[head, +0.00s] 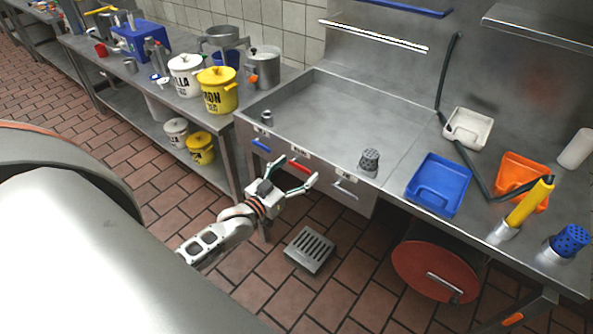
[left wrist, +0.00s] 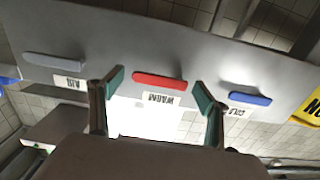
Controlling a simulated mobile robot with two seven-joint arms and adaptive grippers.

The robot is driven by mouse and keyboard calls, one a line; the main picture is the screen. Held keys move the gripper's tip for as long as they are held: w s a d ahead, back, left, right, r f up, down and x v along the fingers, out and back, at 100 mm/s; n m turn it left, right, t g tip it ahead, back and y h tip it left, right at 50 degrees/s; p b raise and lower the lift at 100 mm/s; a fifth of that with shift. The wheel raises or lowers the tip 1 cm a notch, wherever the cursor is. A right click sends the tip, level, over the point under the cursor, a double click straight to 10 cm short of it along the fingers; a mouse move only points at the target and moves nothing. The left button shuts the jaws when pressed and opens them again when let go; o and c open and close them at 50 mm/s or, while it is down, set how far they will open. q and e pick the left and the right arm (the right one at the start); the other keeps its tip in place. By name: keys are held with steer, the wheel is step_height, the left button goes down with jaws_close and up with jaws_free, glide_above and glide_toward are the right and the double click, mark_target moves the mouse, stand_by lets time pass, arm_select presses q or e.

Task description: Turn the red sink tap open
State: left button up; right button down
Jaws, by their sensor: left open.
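The red tap handle (head: 299,166) is a short bar on the front panel of the steel sink (head: 270,127). In the left wrist view the red handle (left wrist: 160,80) lies level above an upside-down WARM label (left wrist: 158,99). My left gripper (head: 298,170) is open in front of the panel. In the left wrist view its two green-tipped fingers (left wrist: 157,82) stand on either side of the red handle, with nothing held between them. I cannot tell whether they touch it. My right gripper is not in view.
A blue handle (left wrist: 250,98) and a grey handle (left wrist: 52,61) flank the red one. Yellow (head: 219,91) and white pots stand on the left counter. A drain grate (head: 309,249) is in the tiled floor.

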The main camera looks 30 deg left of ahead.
arm_select(q)
steer(key=c, duration=1.6)
steer(key=shift+f+m, duration=0.1)
steer(key=shift+m, duration=0.2)
steer(key=shift+f+m, duration=0.1)
steer(key=shift+m, duration=0.4)
steer(key=shift+w+a+f+m+b, duration=0.1)
steer(key=shift+a+f+m+b, duration=0.4)
steer(key=shift+m, duration=2.15)
steer(key=shift+s+a+f+m+b, duration=0.1)
steer(key=shift+a+f+m+b, duration=0.4)
steer(key=shift+m, duration=2.1)
steer(key=shift+w+a+f+m+b, duration=0.1)
steer(key=shift+a+f+m+b, duration=0.4)
steer(key=shift+m, duration=2.15)
steer(key=shift+r, duration=0.1)
